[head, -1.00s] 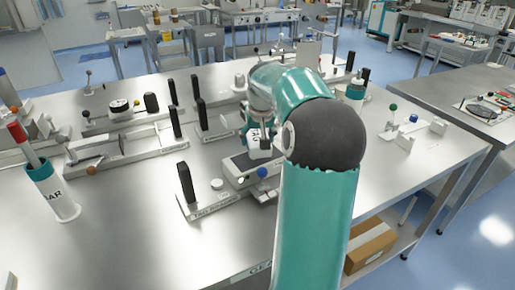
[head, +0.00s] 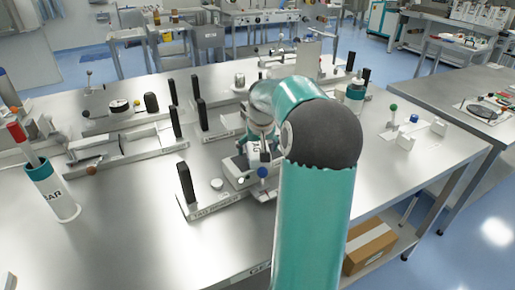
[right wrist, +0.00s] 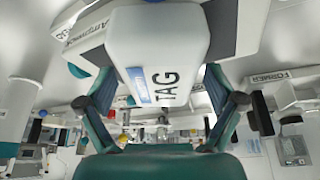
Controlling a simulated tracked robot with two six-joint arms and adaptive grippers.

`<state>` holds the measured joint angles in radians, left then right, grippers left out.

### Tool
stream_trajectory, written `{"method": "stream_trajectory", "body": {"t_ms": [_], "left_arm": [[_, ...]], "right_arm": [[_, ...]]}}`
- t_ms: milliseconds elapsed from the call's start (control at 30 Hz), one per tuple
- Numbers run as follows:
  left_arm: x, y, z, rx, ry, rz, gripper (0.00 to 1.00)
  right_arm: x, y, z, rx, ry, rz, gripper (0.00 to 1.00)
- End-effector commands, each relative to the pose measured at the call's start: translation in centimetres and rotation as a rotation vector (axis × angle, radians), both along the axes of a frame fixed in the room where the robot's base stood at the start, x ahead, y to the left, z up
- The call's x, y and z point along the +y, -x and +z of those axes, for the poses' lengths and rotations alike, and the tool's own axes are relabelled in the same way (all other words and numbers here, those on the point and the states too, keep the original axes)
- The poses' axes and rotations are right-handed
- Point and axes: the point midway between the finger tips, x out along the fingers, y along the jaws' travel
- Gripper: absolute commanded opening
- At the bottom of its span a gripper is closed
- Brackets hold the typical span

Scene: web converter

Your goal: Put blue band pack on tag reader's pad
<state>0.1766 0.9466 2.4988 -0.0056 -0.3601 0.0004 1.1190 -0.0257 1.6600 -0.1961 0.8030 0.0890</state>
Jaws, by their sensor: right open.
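The tag reader (head: 225,200) is a low grey station with a black post, a white round button and a blue knob, at the middle of the table in the head view. My right gripper (head: 252,165) is down over its pad and mostly hides it. In the right wrist view, a white pack marked TAG with a blue band (right wrist: 158,62) lies between the parted fingers of my right gripper (right wrist: 160,98). The dark pad (right wrist: 235,28) shows behind the pack, which appears to be on it; the contact is hidden. My left gripper is not in view.
A white-and-teal cup with a red-capped stick (head: 52,195) stands at the left. Other fixtures with black posts stand behind, including a long rail (head: 125,150). A post with a green ball (head: 392,112) is at the right.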

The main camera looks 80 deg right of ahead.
Motion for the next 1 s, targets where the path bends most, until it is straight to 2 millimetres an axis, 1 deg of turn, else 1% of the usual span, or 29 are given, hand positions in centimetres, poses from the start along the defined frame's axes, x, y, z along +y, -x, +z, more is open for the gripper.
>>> {"method": "stream_trajectory", "body": {"t_ms": [133,267,367,633,800,900,1000], "left_arm": [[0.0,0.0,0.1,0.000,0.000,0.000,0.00],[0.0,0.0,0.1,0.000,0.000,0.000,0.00],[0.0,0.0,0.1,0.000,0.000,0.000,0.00],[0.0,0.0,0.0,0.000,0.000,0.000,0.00],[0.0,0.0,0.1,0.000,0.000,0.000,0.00],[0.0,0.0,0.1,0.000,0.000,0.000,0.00],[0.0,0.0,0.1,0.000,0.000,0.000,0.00]], "right_arm": [[0.0,0.0,0.2,0.000,0.000,0.000,0.92],[0.2,0.1,0.9,-0.001,0.003,0.000,0.92],[0.6,0.3,2.2,-0.002,0.005,0.000,0.92],[2.6,1.1,7.3,-0.003,0.005,0.000,0.92],[3.6,1.6,9.9,-0.002,0.003,0.000,0.92],[4.0,1.7,10.7,-0.002,0.001,0.000,0.92],[4.1,1.8,11.2,0.000,0.001,0.000,0.92]]}}
